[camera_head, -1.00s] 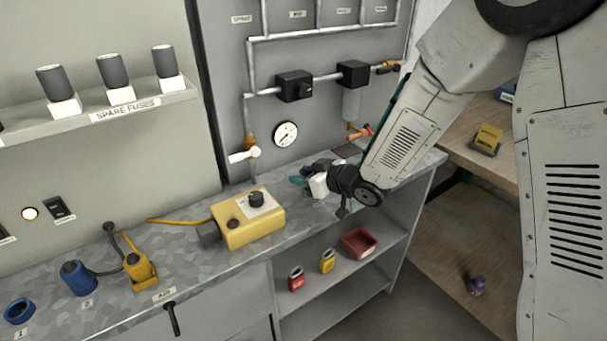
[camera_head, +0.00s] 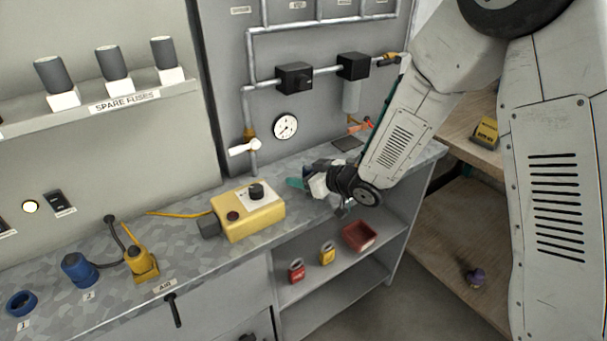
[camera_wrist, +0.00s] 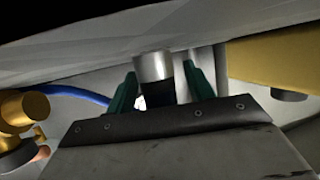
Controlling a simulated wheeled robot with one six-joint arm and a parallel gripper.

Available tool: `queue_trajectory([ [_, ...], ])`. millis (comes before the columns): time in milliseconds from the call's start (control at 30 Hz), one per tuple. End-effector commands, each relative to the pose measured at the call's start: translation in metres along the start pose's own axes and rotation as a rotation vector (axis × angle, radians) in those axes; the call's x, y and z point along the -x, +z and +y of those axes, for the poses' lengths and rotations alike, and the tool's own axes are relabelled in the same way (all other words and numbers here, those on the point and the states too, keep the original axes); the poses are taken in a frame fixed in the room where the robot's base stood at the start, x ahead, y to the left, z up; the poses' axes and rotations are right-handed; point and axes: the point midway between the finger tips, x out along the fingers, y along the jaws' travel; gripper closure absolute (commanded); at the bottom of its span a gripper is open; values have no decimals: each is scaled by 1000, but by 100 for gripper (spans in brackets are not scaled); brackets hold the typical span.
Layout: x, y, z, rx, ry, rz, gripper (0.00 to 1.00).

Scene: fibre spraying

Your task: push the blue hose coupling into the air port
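My gripper (camera_head: 296,183) hangs low over the right part of the grey bench, its teal fingertips pointing left in the head view. In the wrist view, its two teal fingers (camera_wrist: 162,92) stand apart. A silver cylinder with a dark lower part (camera_wrist: 152,68) shows between them; I cannot tell whether they grip it. A blue hose (camera_wrist: 75,93) runs in from the left, behind the left finger. I cannot make out a blue coupling at the fingers. I cannot identify the air port for certain; an AIR label (camera_head: 165,286) is on the bench's front edge.
A yellow control box (camera_head: 248,213) stands on the bench left of my gripper. Pipes with a white-handled valve (camera_head: 243,148) and a gauge (camera_head: 285,127) are on the wall behind. A blue plug (camera_head: 78,268), a blue ring (camera_head: 20,303) and a yellow connector (camera_head: 142,264) sit farther left.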

Motion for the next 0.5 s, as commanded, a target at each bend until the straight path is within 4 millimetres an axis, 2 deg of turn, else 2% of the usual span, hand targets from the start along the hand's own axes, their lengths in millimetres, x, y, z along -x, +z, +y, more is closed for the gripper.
queue_trajectory([
  [300, 3, 0, 0, 0, 0, -1, 47],
  [500, 31, -1, 1, 0, 3, 1, 47],
])
